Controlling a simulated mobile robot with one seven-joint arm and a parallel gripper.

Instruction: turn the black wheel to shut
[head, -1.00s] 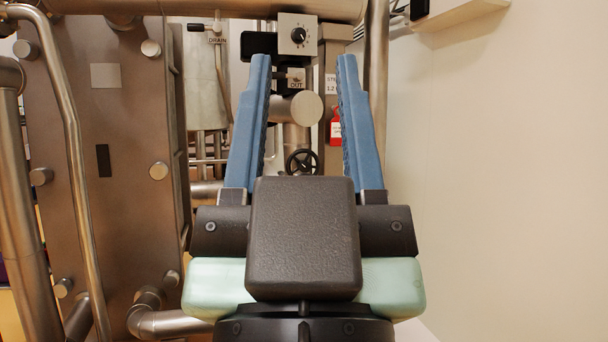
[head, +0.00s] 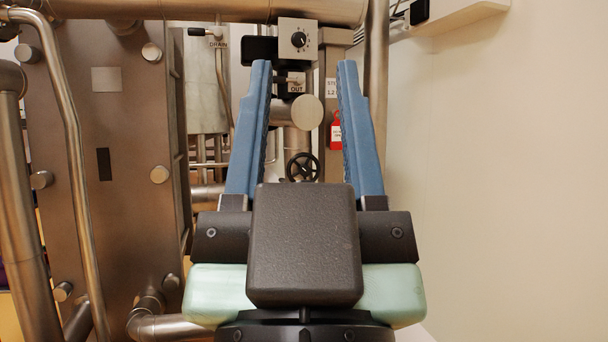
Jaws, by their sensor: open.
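The black wheel (head: 302,167) is a small spoked handwheel low in the middle of the head view. It shows between the two blue fingers of my gripper (head: 303,66), just above the dark body of the gripper. It sits below a steel pipe with a round end. My gripper is open and empty, with its fingers pointing away and upward in the picture. The wheel appears farther off than the fingers, and I see no contact. The lower edge of the wheel is close to or slightly hidden by the gripper body.
A box with a black knob (head: 298,40) is above the wheel, with an OUT label (head: 296,87) below it. A red tag (head: 336,133) hangs behind the right finger. A large steel panel (head: 105,200) with pipes fills the left. A plain wall (head: 500,180) is on the right.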

